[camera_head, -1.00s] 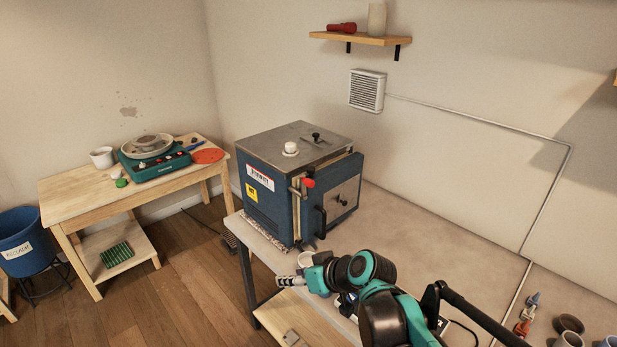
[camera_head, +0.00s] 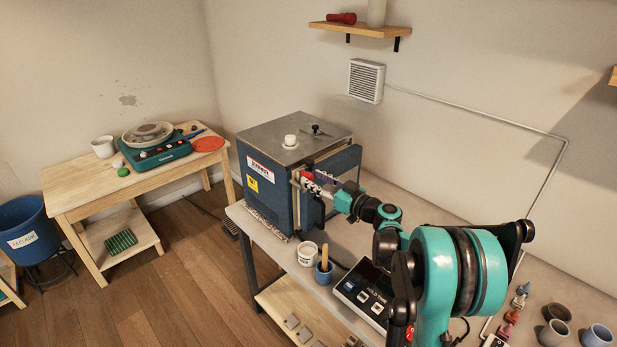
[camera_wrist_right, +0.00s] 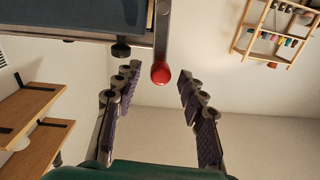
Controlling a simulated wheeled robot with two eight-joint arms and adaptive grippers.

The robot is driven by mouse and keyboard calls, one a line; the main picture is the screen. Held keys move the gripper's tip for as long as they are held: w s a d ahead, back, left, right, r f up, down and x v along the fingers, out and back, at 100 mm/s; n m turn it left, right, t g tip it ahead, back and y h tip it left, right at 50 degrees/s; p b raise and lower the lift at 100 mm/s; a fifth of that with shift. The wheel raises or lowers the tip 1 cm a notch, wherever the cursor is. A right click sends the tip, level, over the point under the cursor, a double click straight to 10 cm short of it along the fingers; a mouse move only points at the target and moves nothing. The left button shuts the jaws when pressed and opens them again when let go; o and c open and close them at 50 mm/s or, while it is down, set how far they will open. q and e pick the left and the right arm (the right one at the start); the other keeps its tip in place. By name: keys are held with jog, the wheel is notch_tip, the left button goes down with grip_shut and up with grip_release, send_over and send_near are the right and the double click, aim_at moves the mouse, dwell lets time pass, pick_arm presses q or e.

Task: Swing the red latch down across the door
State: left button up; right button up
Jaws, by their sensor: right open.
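The blue kiln (camera_head: 262,205) stands on the grey table, with its door (camera_head: 343,163) on the right-hand face, partly hidden by my right arm. The latch's red knob (camera_head: 307,176) is at the door's left edge, beside my right gripper (camera_head: 322,184). In the right wrist view, the red knob (camera_wrist_right: 160,74) sits at the end of a metal bar (camera_wrist_right: 162,35). It appears between the open fingertips of my right gripper (camera_wrist_right: 158,88); contact cannot be seen. My left gripper is not in view.
A white cup (camera_head: 307,254), a blue cup with a wooden tool (camera_head: 324,272) and a control box (camera_head: 362,293) stand on the table below my right arm. Small pots (camera_head: 554,333) are at the right. A wall shelf (camera_head: 360,28) is above.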

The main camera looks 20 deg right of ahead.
aim_at(318, 180)
jog(key=shift+x, duration=1.5)
grip_shut()
jog(key=d+m+b, duration=0.1)
jog(key=m, duration=0.2)
jog(key=w+d+f+m+b, duration=0.1)
jog(key=d+m, duration=0.1)
jog(key=m, duration=0.1)
jog(key=w+d+f+m+b, duration=0.1)
jog(key=d+m, duration=0.1)
jog(key=m, duration=0.2)
jog(key=shift+w+f, duration=0.1)
jog(key=m, duration=0.1)
jog(key=d+f+m+b, duration=0.1)
jog(key=m, duration=0.1)
jog(key=f+m+b, duration=0.1)
jog(key=shift+w+d+f+m+t, duration=0.15)
jog(key=shift+w+d+m+t, duration=0.15)
jog(key=shift+m+t, duration=0.1)
jog(key=shift+w+d+f+m+h+b, duration=0.15)
jog(key=shift+f+m+b, duration=0.45)
jog(key=shift+m, duration=0.6)
jog(key=shift+d+f+m+h+b, duration=0.15)
jog(key=shift+f+m+b, duration=0.4)
jog(key=shift+m, duration=0.65)
jog(key=shift+f, duration=0.1)
